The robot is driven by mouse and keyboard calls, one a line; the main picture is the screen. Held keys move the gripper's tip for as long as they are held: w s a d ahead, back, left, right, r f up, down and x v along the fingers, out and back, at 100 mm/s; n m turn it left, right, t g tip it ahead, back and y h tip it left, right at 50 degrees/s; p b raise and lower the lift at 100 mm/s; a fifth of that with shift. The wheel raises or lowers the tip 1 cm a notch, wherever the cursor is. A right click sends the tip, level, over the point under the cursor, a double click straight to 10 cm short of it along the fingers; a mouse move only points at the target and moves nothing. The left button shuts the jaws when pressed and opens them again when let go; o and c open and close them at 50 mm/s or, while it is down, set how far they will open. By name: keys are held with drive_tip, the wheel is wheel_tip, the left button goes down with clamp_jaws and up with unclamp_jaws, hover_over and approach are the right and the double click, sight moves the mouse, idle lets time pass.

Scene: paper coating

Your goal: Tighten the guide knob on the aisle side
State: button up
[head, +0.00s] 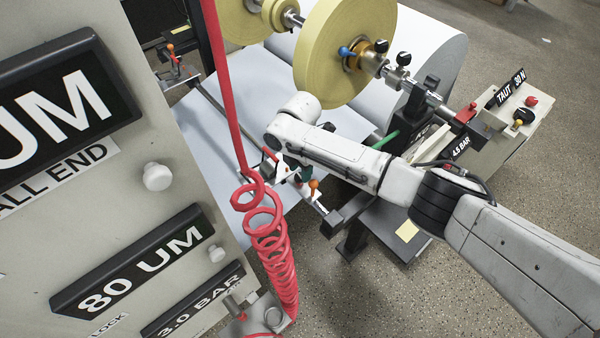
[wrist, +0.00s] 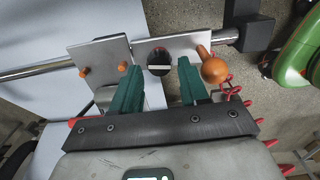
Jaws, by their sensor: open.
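A black round knob with a white bar (wrist: 159,62) sits on a metal guide plate (wrist: 182,46) in the wrist view. The bar lies across the picture. My gripper (wrist: 157,68) is open, its two green fingers on either side of the knob with a gap to each. An orange ball handle (wrist: 214,70) stands just right of the right finger. In the head view my gripper (head: 300,175) is at the near guide on the rail, partly hidden by my arm, beside the orange ball (head: 313,184). The knob cannot be made out there.
A red coiled hose (head: 272,240) hangs close left of the guide. A second guide with an orange knob (head: 170,47) is at the rail's far end. White paper web (head: 200,130) lies beneath. A yellow roll (head: 340,50) and a control box (head: 510,120) stand behind my arm.

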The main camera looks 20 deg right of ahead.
drive_tip(key=shift+f, duration=1.05)
drive_tip(key=c, duration=0.8)
drive_tip(key=shift+o, duration=0.2)
